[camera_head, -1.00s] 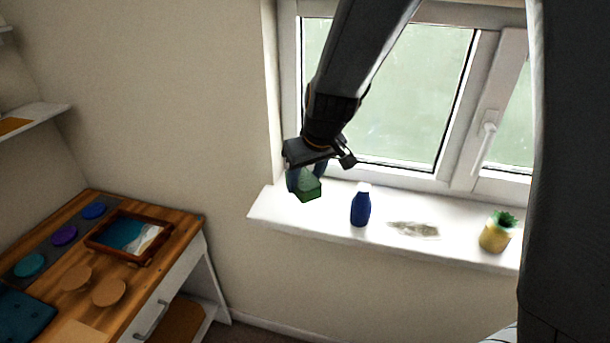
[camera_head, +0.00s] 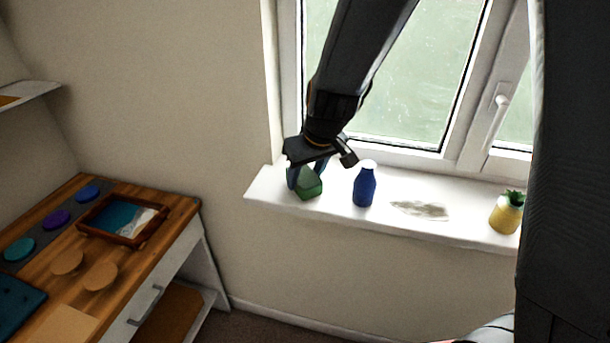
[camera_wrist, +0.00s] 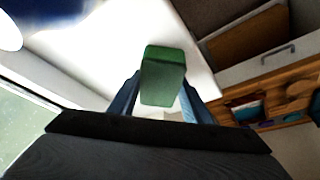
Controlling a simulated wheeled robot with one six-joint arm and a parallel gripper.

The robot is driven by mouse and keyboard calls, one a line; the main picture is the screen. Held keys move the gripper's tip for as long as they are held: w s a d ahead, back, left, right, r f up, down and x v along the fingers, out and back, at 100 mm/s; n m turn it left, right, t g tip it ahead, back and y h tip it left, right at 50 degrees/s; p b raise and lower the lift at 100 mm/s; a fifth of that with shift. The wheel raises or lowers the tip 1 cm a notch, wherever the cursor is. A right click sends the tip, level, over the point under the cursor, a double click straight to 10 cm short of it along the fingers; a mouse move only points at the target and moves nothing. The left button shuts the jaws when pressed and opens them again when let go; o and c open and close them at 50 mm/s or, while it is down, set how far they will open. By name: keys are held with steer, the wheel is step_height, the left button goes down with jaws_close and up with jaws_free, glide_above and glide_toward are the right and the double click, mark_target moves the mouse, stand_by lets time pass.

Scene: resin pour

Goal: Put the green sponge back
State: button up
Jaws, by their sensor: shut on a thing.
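The green sponge (camera_head: 308,187) is between the fingers of my gripper (camera_head: 305,178), over the left end of the white window sill (camera_head: 262,192). My gripper is shut on it. In the wrist view the sponge (camera_wrist: 163,76) sits between the two blue fingers of my gripper (camera_wrist: 160,95), with the white sill behind it. The sponge is at or just above the sill; I cannot tell whether it touches.
A blue bottle (camera_head: 364,187) with a white cap stands just right of the sponge. A greyish stain (camera_head: 420,209) and a yellow pineapple-shaped pot (camera_head: 506,214) are further right. A wooden-topped desk (camera_head: 120,262) with a framed tray (camera_head: 122,220) stands lower left.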

steer(key=shift+f+b, duration=0.45)
steer(key=shift+b, duration=0.05)
steer(key=o, duration=1.2)
steer(key=shift+c, duration=0.2)
steer(key=shift+r, duration=0.1)
